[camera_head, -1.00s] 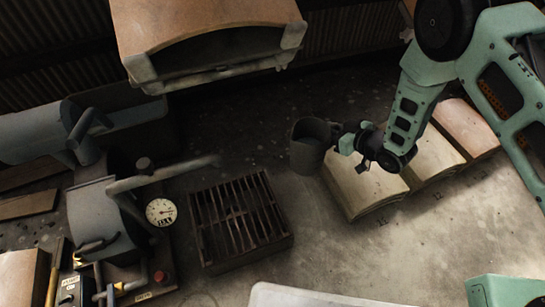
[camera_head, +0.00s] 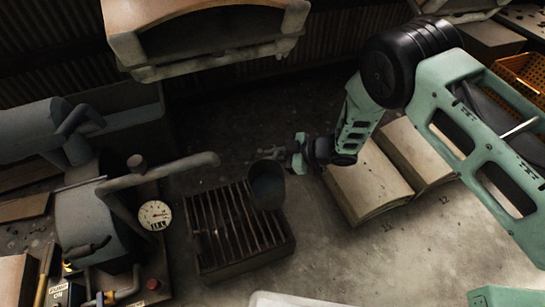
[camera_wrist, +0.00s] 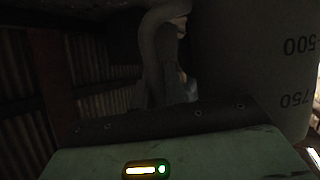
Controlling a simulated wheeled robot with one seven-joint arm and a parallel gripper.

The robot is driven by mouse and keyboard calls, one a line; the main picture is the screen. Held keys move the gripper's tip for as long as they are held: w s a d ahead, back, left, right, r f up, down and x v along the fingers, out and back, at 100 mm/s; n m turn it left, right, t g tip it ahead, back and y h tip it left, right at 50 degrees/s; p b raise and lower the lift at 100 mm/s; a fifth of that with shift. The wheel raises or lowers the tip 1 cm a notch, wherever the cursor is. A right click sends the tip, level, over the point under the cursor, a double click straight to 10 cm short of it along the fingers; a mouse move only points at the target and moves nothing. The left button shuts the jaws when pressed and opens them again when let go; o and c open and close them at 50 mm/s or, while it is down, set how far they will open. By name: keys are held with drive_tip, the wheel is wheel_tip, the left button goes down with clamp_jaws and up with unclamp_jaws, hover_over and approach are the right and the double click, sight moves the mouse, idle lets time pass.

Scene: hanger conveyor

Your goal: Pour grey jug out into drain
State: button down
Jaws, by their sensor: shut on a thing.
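The grey jug (camera_head: 266,186) is dark and held at the upper right edge of the drain (camera_head: 235,232) in the head view. The drain is a dark square box with a slatted grate. My gripper (camera_head: 285,156) is shut on the jug from its right side. The jug looks upright or only slightly tilted; its contents cannot be seen. In the wrist view, the jug's grey wall (camera_wrist: 260,60) fills the right side, with the marks 500 and 750 upside down.
A pipe spout (camera_head: 185,168) reaches from the left toward the drain's upper edge. A round gauge (camera_head: 155,215) stands left of the drain. Pale numbered slabs (camera_head: 365,190) lie to the right. A hanging brown-topped piece (camera_head: 205,30) is at the top. A pale edge (camera_head: 310,299) shows at the bottom.

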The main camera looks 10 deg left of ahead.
drive_tip(key=shift+w+r+n+t+p, duration=0.25)
drive_tip(key=shift+r+n+t+p, duration=0.3)
drive_tip(key=shift+r, duration=0.55)
drive_tip(key=shift+r+n+t+p, duration=0.25)
drive_tip(key=shift+r+n+p, duration=0.1)
drive_tip(key=shift+n+p, duration=0.1)
drive_tip(key=shift+s+r+n+t+h+p, duration=0.15)
drive_tip(key=shift+r+n+t+h+p, duration=0.15)
drive_tip(key=shift+r+n+t+p, duration=0.1)
